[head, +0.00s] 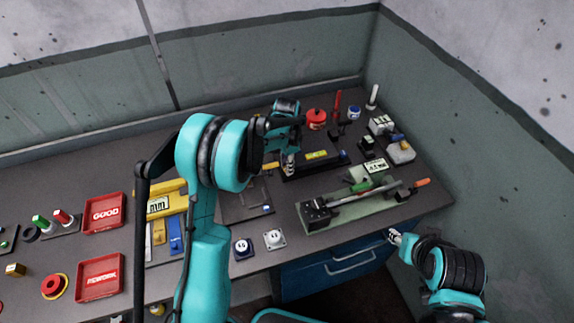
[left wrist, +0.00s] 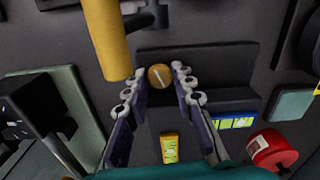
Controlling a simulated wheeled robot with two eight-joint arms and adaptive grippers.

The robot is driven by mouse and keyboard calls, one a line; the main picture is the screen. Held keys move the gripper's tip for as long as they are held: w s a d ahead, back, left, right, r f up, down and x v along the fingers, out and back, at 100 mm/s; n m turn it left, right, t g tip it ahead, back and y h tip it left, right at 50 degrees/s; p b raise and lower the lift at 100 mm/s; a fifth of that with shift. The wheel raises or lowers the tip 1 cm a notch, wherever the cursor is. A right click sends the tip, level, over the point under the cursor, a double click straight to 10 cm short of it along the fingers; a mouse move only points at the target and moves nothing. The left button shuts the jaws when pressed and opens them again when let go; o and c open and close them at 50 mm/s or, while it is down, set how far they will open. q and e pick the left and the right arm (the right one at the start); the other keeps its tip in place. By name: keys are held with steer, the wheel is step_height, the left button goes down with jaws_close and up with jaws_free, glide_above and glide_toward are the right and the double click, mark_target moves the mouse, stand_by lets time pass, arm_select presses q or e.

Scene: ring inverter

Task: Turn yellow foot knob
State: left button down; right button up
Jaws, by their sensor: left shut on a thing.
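The yellow foot knob (left wrist: 160,77) is a round yellow disc with a pale line across its face. It sits between the fingertips of my left gripper (left wrist: 159,84) in the left wrist view, and the jaws are closed on its sides. In the head view my left gripper (head: 289,164) points down at the dark fixture (head: 312,166) near the back of the table, and the knob is hidden behind the fingers. My right gripper (head: 394,237) is off the table's front right edge, away from everything; its jaw state is too small to tell.
A yellow cylinder (left wrist: 106,38) stands close to the left finger. A red container (left wrist: 270,150) is at the lower right of the left wrist view. A green fixture with a rod (head: 350,206) lies in front of my left gripper. Red trays (head: 103,212) are at left.

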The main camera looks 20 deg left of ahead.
arm_select(q)
steer(key=m+b, duration=0.1)
steer(key=m, duration=0.3)
steer(key=shift+m, duration=2.4)
steer(key=c, duration=1.3)
jaws_free()
steer(key=shift+o, duration=0.2)
steer(key=shift+r, duration=0.1)
steer(key=shift+r, duration=3.9)
